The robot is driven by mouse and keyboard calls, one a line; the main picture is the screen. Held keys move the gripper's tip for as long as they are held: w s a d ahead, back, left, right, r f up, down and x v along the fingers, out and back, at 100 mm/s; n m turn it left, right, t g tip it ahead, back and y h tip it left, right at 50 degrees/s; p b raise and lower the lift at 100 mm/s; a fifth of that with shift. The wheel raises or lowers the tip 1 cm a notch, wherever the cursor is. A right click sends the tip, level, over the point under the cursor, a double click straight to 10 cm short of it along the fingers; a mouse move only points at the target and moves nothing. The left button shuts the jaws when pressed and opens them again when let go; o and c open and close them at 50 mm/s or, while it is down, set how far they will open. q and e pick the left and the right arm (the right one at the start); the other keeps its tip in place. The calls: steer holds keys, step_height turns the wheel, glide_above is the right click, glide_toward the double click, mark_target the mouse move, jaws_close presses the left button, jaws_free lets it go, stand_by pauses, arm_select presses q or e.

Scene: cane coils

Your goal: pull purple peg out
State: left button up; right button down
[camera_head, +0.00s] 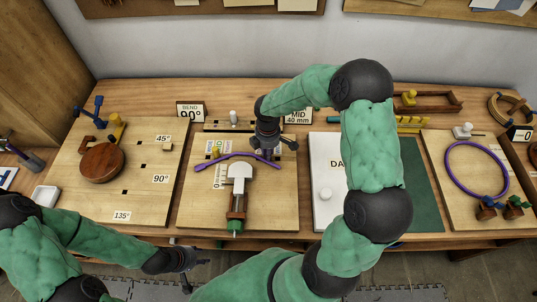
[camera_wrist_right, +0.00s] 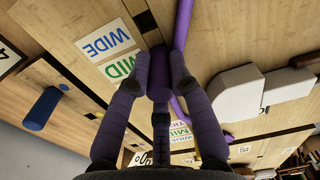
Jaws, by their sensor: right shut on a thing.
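The purple peg (camera_wrist_right: 159,86) shows between the fingertips of my right gripper (camera_wrist_right: 161,75) in the right wrist view; the gripper is shut on it. A dark slot lies just beyond the peg, and I cannot tell whether the peg's lower end is in a hole. In the head view my right gripper (camera_head: 268,143) points down over the middle board (camera_head: 275,205), hiding the peg. A curved purple cane (camera_head: 210,162) lies on that board, passing close beside the peg. My left gripper (camera_head: 190,262) is open and empty in front of the table's edge.
A white-topped clamp (camera_head: 239,172) stands on the middle board beside the cane. A blue peg (camera_wrist_right: 42,108) shows in the right wrist view. The left board (camera_head: 150,190) carries a round wooden block (camera_head: 102,162).

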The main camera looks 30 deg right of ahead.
steer(key=shift+r, duration=0.1)
steer(key=shift+r+p, duration=2.05)
steer(key=shift+r, duration=0.45)
